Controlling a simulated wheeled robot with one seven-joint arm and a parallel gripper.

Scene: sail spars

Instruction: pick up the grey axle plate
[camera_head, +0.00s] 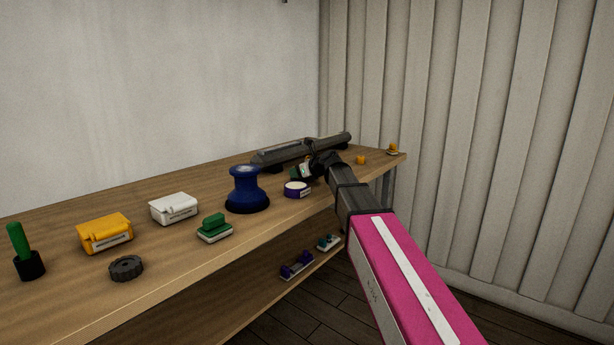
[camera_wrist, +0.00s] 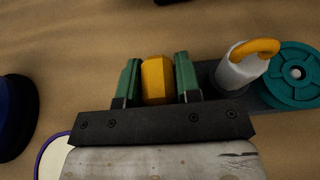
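A dark grey plate (camera_wrist: 208,74), which looks like the axle plate, lies on the wooden top in the wrist view, partly hidden behind my gripper. It carries a white post (camera_wrist: 240,70) with an orange hook and a teal wheel (camera_wrist: 292,75) at its right. An orange faceted block (camera_wrist: 156,80) stands at its left; I cannot tell whether it is joined to the plate. My gripper (camera_wrist: 158,76) has its green fingers on either side of this block, very close to it. Whether they press on it is unclear. In the head view my arm hides most of this spot.
A blue spool-shaped object (camera_head: 247,188) and a purple-rimmed white disc (camera_head: 297,189) stand left of my gripper. A long dark spar (camera_head: 300,150) lies behind it. Boxes, a green block (camera_head: 214,228) and a black knob (camera_head: 126,268) are further left. A lower shelf holds small parts.

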